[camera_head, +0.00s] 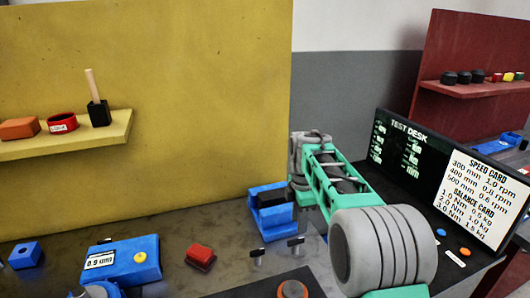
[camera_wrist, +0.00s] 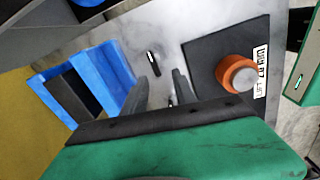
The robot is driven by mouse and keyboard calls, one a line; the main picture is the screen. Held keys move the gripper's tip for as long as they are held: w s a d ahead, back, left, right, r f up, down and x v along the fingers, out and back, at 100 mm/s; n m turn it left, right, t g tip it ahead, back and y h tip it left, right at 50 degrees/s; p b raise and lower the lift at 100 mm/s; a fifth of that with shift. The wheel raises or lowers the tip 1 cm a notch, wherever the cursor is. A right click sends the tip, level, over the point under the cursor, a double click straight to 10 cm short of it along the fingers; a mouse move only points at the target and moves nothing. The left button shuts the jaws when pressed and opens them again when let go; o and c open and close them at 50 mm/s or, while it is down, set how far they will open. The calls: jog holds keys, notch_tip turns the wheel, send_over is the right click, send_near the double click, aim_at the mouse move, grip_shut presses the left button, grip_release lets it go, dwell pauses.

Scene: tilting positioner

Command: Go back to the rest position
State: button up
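My arm is green with grey joints and reaches over the bench in the head view, its far end in front of the yellow panel. My gripper (camera_wrist: 160,90) shows in the wrist view as two dark fingers with a gap between them. It is open, and I see nothing held. The fingers are not clear in the head view. A blue fixture with a dark block or recess (camera_head: 270,212) stands beside the arm; it also shows in the wrist view (camera_wrist: 112,72), left of the fingers. An orange knob (camera_wrist: 235,74) on a black plate lies right of them.
A yellow panel (camera_head: 150,60) with a shelf (camera_head: 75,140) stands behind the bench. A blue box (camera_head: 122,262), a red block (camera_head: 201,256) and small black pegs (camera_head: 257,255) are on the bench. The test desk screen (camera_head: 440,175) stands right of my arm.

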jog(key=s+r+m+t, duration=0.2)
jog(key=s+r+m, duration=0.2)
jog(key=s+m, duration=0.7)
jog(key=s+f+m, duration=0.2)
jog(key=s+m, duration=0.2)
jog(key=s, duration=0.3)
jog(key=s+f+m+t, duration=0.1)
jog(key=s+f+m, duration=0.2)
jog(key=s, duration=0.4)
jog(key=shift+s+m, duration=0.3)
jog(key=shift+m, duration=0.3)
